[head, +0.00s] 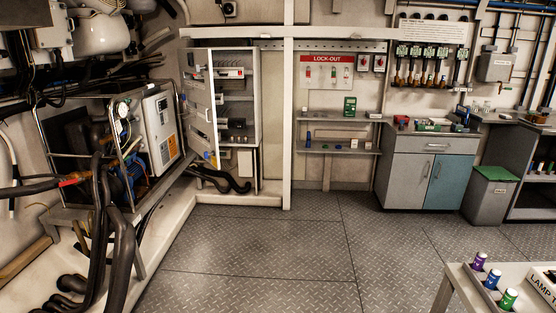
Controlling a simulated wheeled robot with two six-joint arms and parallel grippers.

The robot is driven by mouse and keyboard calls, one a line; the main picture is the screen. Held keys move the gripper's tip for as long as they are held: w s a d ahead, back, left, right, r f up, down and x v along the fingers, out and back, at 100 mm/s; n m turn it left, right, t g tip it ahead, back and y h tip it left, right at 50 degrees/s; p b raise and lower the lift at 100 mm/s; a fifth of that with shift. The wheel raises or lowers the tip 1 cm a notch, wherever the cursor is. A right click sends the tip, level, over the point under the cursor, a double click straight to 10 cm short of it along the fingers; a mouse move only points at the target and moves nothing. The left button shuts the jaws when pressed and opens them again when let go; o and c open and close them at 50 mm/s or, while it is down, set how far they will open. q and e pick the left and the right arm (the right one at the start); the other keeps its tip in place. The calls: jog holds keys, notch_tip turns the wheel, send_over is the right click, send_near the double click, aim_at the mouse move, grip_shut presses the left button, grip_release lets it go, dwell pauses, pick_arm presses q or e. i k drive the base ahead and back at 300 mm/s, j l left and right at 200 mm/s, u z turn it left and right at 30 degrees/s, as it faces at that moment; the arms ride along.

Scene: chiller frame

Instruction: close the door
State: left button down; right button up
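A tall grey electrical cabinet (257,110) stands against the far wall, left of centre. Its door (200,110) stands open, swung out on the left side, and shows its inner face. Shelves with components show inside the cabinet. Neither of my grippers is in view.
A machine frame (110,150) with hoses stands at left on a raised ledge. The metal floor (270,250) in the middle is clear. A table (462,285) with small coloured cylinders is at the lower right. A bin (490,197) stands by the counter.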

aim_at(203, 118)
jog(key=i, duration=1.95)
